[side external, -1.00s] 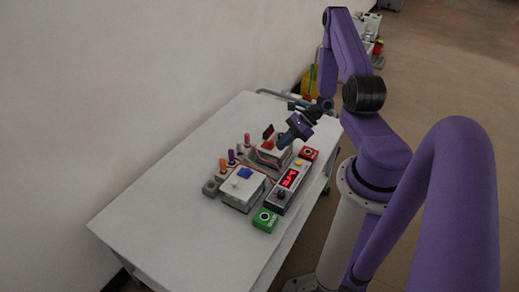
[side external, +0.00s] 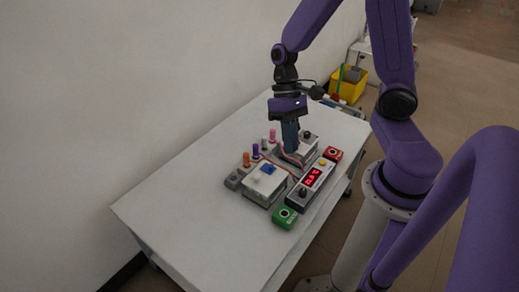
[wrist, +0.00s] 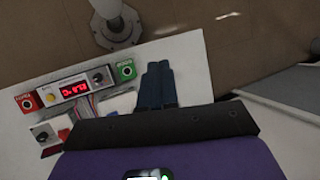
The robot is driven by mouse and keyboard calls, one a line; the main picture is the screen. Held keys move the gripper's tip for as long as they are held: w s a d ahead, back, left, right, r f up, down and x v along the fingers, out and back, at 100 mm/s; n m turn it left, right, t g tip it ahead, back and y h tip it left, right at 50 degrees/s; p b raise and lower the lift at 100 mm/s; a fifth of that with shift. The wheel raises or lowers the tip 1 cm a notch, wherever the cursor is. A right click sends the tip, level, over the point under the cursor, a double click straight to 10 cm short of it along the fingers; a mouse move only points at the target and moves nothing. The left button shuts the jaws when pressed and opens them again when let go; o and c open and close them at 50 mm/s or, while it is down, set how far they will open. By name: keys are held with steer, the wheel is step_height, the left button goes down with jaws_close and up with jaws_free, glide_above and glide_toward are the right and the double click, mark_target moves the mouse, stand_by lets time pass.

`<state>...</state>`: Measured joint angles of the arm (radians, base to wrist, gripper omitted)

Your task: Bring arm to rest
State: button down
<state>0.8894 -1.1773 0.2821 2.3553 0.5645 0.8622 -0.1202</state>
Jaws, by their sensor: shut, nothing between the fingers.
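My gripper (side external: 290,150) points down in the side view, in front of the rear white box (side external: 299,152) of a control set on the table (side external: 190,215). I cannot tell its height or whether it touches anything there. In the wrist view, my gripper (wrist: 157,66) has its dark blue fingers together and empty, over bare white table.
The set has a red-digit display box (side external: 311,183), a green button box (side external: 285,217), a red button box (side external: 333,154), a white box with a blue piece (side external: 265,184), wires and several coloured pegs. The wall is behind; the near tabletop is clear.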

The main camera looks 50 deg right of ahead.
steer(key=s+a+r+n+t+h, duration=0.2)
steer(key=s+r+n+t+h, duration=0.1)
steer(key=s+r+n, duration=0.4)
steer(key=shift+s+r+n+t, duration=0.3)
steer(key=shift+s+n+t, duration=0.4)
steer(key=shift+s+n, duration=1.55)
steer(key=shift+w+n, duration=0.75)
